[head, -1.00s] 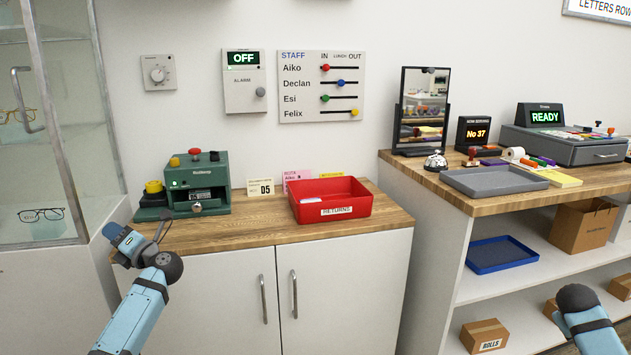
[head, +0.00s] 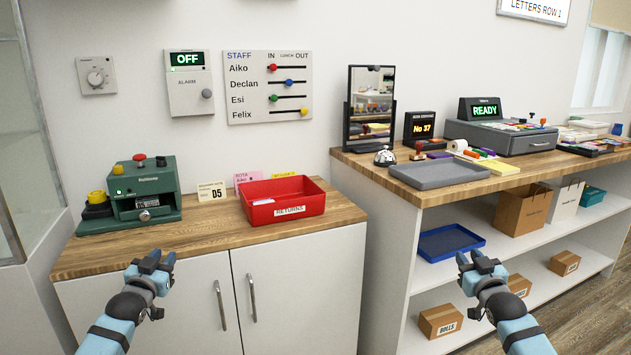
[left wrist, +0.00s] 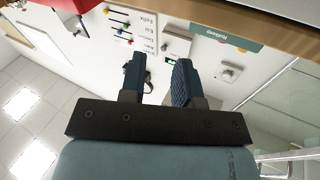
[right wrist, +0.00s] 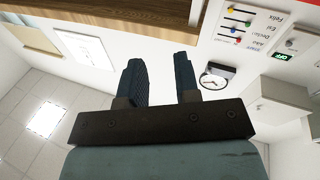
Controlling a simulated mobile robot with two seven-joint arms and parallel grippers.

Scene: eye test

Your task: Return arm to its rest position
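My left gripper (head: 152,262) is in front of the wooden-topped cabinet, below the counter's front edge in the head view. Its two dark blue fingers stand apart with nothing between them, as the left wrist view (left wrist: 158,78) shows. My right gripper (head: 476,262) is in front of the shelf unit at the right, with its fingers apart and empty. The right wrist view (right wrist: 160,76) also shows a clear gap between its fingers. Both forearms come up from the bottom of the head view, roughly level with each other. Neither gripper appears to touch anything.
The wooden counter (head: 215,240) holds a green machine (head: 143,192) and a red returns tray (head: 284,200). The right counter carries a grey tray (head: 438,176), a bell (head: 384,157) and a till (head: 500,135). A blue tray (head: 450,243) and boxes are on the shelves below.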

